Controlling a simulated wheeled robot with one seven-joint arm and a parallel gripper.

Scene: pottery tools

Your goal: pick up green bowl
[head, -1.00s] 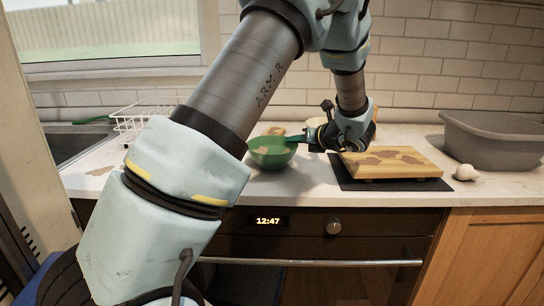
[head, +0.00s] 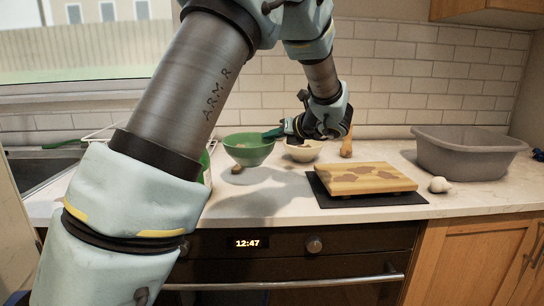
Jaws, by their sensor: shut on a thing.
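The green bowl (head: 248,153) is in the head view, left of my gripper (head: 274,133). My gripper is shut on the bowl's right rim and holds it upright, a little above the counter. Something brownish shows inside the bowl. A shadow lies on the counter below and to the right of it. The fingertips are small and partly hidden at the rim.
A beige bowl (head: 303,151) stands just right of the green bowl, behind my gripper. A wooden board (head: 365,179) lies on a dark mat (head: 375,200). A white garlic-like thing (head: 439,185) and a grey tub (head: 470,152) stand to the right. A sink (head: 42,172) is at left.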

